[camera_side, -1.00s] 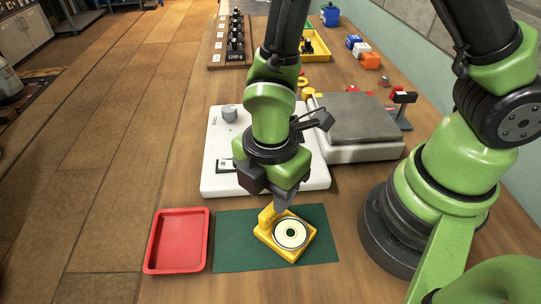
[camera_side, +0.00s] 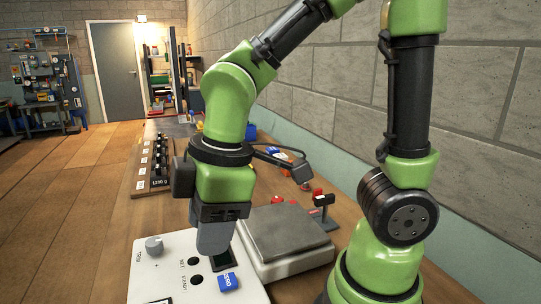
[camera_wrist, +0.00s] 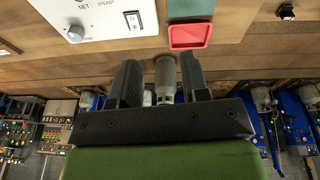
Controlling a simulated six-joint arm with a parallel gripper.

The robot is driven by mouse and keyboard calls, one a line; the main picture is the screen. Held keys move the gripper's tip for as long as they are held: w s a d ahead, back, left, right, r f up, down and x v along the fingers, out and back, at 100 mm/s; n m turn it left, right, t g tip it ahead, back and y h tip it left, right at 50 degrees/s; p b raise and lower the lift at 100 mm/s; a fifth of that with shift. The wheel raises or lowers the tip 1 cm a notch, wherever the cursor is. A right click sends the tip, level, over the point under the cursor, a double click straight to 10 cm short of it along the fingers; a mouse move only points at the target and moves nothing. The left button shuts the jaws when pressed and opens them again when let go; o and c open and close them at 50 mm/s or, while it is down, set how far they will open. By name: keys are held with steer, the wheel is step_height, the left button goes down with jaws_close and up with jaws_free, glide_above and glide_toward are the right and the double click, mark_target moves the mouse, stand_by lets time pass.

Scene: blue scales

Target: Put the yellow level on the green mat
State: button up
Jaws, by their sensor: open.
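My gripper (camera_side: 213,240) hangs above the white panel in the side view. In the wrist view its two dark fingers (camera_wrist: 163,75) stand apart, with a grey cylindrical thing visible between them; I cannot tell what it is or how far off it is. A strip of the green mat (camera_wrist: 190,8) shows at the top edge of the wrist view. The yellow level shows in neither current view. The mat lies outside the side view, below its bottom edge.
A red tray (camera_wrist: 190,36) lies beside the mat. The white panel (camera_side: 178,262) has a grey knob (camera_side: 154,244) and a blue ZERO button (camera_side: 228,282). A grey-topped scale (camera_side: 287,236) stands to its right. A rack of black weights (camera_side: 155,165) stands farther back.

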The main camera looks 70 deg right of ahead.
steer(key=s+d+r+m+t, duration=0.5)
steer(key=r+m, duration=0.3)
steer(key=m, duration=0.6)
steer(key=shift+s+d+r+y, duration=0.25)
steer(key=shift+s+d+y, duration=0.05)
steer(key=shift+s+d, duration=0.35)
